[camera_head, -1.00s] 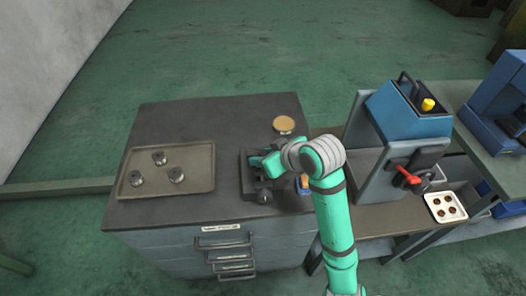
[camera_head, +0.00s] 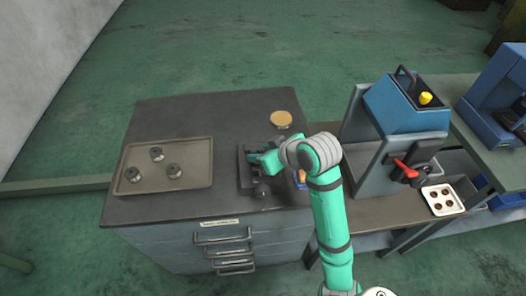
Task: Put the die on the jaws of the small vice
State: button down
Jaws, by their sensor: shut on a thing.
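The small vice (camera_head: 246,177) is dark and stands on the right part of the dark cabinet top. My gripper (camera_head: 256,161) is at the vice, low over its jaws, with the green and grey arm reaching in from the right. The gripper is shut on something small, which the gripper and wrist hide. I cannot make out the die or whether it touches the jaws. Several dies (camera_head: 157,153) of dark metal, round with a hole, lie on a tan tray (camera_head: 203,177) at the left of the cabinet top.
A round tan disc (camera_head: 282,119) lies behind the vice. A small orange and blue object (camera_head: 301,178) is beside the wrist. A blue and grey machine (camera_head: 404,120) with a red handle stands at the right, near a white tray (camera_head: 444,208). The cabinet top's middle is clear.

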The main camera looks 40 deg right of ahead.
jog(key=shift+f, duration=0.4)
jog(key=shift+s+a+f, duration=0.1)
jog(key=shift+f, duration=0.25)
jog(key=c, duration=1.2)
grip_release()
jog(key=shift+o, duration=0.2)
jog(key=shift+s, duration=0.1)
jog(key=v, duration=1.1)
jog(key=shift+a+r, duration=0.15)
jog(key=shift+r, duration=0.35)
